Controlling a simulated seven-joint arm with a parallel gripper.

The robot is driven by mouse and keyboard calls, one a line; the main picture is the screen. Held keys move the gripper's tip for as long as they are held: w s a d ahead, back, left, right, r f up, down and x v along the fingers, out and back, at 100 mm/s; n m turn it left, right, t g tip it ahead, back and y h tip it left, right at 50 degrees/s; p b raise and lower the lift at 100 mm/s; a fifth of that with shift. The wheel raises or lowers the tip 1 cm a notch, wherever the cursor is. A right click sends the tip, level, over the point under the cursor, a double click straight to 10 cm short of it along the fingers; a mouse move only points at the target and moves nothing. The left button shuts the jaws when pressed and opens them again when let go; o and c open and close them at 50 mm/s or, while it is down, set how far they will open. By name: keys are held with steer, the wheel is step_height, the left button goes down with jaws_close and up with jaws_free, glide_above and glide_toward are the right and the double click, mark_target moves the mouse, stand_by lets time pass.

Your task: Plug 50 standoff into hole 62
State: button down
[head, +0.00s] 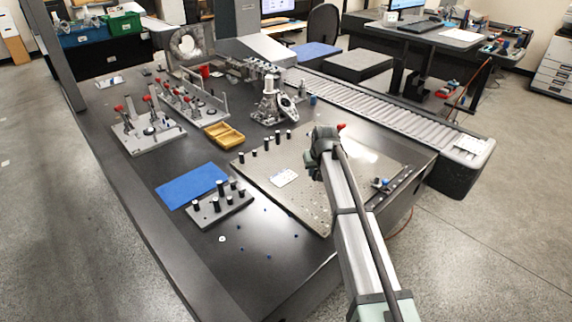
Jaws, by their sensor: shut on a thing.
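The perforated fixture plate (250,165) lies at the right of the dark table, with a grid of small holes. Individual hole numbers are too small to read. My gripper (316,175) is over the middle of the plate, pointing down. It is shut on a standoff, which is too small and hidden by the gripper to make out. Several dark standoffs with light tops (267,144) stand along the plate's back left edge. Several more stand in a grey rack block (213,215) in front of the plate's left corner. Whether the held part touches the plate cannot be told.
A white label card (284,178) lies on the plate. A dark rail with a blue part (381,184) sits at its right edge. A blue mat (192,186), yellow tray (224,135), clamp fixtures (148,134) and a metal assembly (268,106) stand around it. A roller conveyor (385,112) runs behind.

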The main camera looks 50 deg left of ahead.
steer(key=s+d+m, duration=0.1)
steer(key=s+d, duration=0.1)
steer(key=d, duration=0.4)
glide_above(321, 203)
steer(key=s+d, duration=0.1)
steer(key=shift+s+d+f, duration=0.1)
steer(key=shift+f, duration=1.7)
steer(key=shift+s+d+f, duration=0.1)
steer(key=shift+f, duration=1.65)
steer(key=shift+f, duration=0.9)
steer(key=c, duration=0.9)
jaws_free()
steer(key=v, duration=1.4)
steer(key=shift+s, duration=0.2)
steer(key=shift+a+f, duration=0.1)
steer(key=shift+a, duration=0.05)
